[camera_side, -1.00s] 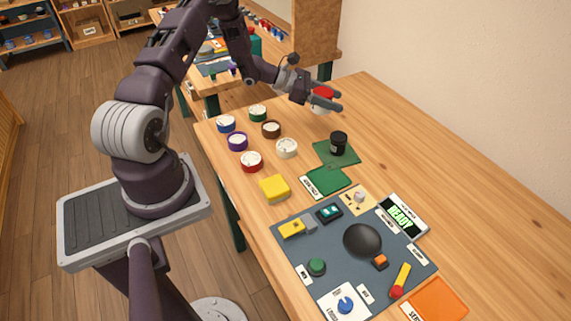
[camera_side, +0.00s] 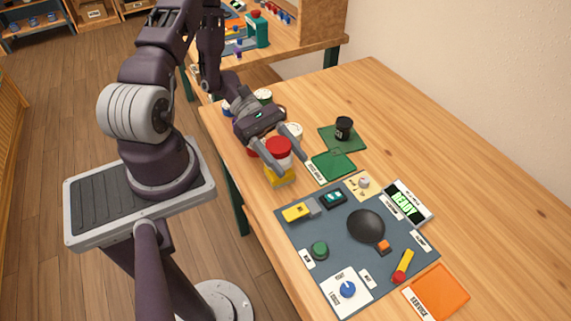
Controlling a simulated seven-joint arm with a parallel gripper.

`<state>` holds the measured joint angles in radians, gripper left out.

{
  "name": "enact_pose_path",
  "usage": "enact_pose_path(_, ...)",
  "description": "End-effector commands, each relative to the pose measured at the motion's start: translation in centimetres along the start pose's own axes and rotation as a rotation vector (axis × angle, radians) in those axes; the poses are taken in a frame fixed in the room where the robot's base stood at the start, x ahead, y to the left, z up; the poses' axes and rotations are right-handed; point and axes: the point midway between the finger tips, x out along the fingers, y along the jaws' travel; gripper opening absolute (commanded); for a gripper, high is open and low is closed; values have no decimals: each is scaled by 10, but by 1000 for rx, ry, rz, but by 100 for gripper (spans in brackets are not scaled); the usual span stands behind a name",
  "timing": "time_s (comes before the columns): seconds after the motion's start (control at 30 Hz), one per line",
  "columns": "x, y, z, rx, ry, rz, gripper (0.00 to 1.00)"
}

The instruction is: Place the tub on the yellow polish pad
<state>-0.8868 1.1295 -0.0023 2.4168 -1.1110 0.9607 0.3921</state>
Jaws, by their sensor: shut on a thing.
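Several round colored containers, one white (camera_side: 294,130), stand behind my gripper, partly hidden by it. A black jar (camera_side: 343,127) stands on a green mat (camera_side: 328,140). The right of the table is clear.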

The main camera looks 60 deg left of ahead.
Motion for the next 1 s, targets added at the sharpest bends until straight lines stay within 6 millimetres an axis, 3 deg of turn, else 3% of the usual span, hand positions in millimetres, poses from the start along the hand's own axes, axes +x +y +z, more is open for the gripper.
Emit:
enact_pose_path(0.13,9,0,-21,-2,-2,0,0)
enact_pose_path(0.47,10,0,-24,-1,-1,1,0)
enact_pose_path(0.5,10,0,-25,-1,0,1,58)
enact_pose_path(0.57,10,0,-24,-1,0,1,69)
enact_pose_path(0.6,10,0,-24,-1,0,1,74)
enact_pose_path(0.9,9,1,-23,0,0,1,74)
enact_pose_path(1.0,-4,2,-23,2,3,5,74)
